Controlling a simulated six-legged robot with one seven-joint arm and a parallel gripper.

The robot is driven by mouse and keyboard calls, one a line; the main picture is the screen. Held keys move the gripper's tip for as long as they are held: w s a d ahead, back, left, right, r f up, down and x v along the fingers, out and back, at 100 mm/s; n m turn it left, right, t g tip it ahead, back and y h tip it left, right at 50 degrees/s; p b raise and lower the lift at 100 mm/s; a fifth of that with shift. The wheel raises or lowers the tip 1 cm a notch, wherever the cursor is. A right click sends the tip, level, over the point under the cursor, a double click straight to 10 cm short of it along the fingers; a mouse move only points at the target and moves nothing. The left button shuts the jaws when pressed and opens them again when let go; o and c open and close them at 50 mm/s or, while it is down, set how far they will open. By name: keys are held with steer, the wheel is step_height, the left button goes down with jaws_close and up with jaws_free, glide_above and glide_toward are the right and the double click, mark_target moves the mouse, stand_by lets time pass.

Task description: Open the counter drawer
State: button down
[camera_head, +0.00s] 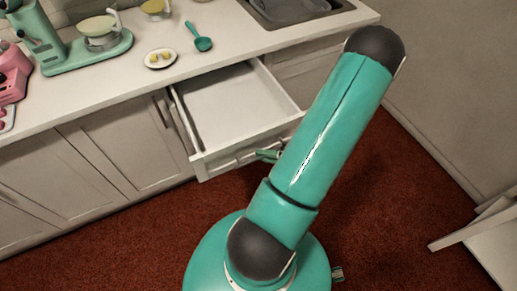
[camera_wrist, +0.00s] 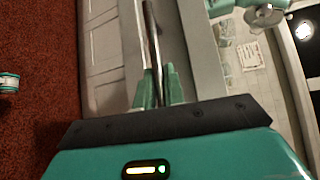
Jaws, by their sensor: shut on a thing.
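The white counter drawer (camera_head: 235,100) is pulled out from the counter and looks empty inside. Its front panel (camera_head: 225,159) stands well forward of the cabinet face. My gripper (camera_head: 268,154) is at the drawer front, partly hidden behind my teal arm in the head view. In the wrist view, the two teal fingers of my gripper (camera_wrist: 158,88) are shut on the long metal drawer handle (camera_wrist: 151,35), one on each side of it.
The white countertop (camera_head: 120,90) holds a teal mixer (camera_head: 45,35), a small plate (camera_head: 160,59) and a teal spoon (camera_head: 202,42). Closed cabinet doors (camera_head: 115,150) are left of the drawer. Red carpet (camera_head: 130,235) is clear there. A pale furniture piece (camera_head: 490,240) stands at right.

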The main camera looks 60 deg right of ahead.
steer(key=shift+s+a, duration=0.15)
steer(key=c, duration=1.5)
jaws_free()
steer(key=shift+s, duration=0.1)
steer(key=v, duration=1.3)
steer(key=shift+s, duration=0.35)
